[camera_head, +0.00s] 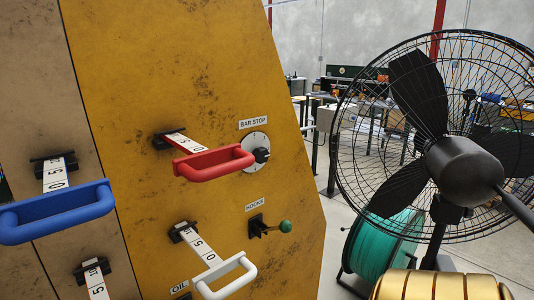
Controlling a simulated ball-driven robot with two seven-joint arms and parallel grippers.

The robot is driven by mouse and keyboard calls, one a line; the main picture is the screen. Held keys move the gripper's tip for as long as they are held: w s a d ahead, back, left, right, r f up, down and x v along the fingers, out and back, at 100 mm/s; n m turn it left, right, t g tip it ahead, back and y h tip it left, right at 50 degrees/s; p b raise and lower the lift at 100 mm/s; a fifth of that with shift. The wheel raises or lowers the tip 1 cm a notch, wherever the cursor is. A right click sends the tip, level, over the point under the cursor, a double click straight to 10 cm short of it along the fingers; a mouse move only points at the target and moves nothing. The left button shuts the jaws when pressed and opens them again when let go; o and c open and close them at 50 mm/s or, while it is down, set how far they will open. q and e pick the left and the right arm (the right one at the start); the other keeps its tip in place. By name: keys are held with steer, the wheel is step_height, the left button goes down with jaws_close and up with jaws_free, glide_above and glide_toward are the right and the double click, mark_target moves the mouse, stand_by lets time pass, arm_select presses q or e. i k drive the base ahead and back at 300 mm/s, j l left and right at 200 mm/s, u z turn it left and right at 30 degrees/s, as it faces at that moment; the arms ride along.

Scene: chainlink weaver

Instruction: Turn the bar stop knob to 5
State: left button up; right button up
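The bar stop knob (262,155) is a small black knob on a white round dial (255,139). It sits on the yellow panel (170,75), below the "BAR STOP" label (253,123). The end of a red handle (214,162) overlaps the dial's left side. The dial's marks are too small to read, so I cannot tell which number the knob points to. Neither of my grippers shows in the head view.
A blue handle (55,212) and a white handle (226,277) stick out on scales from the machine. A green-tipped lever (285,226) sits below the knob. A large black fan (465,170), a green reel (378,245) and a gold ribbed object (440,287) stand right.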

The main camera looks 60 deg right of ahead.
mark_target(261, 155)
steer(key=z, duration=1.65)
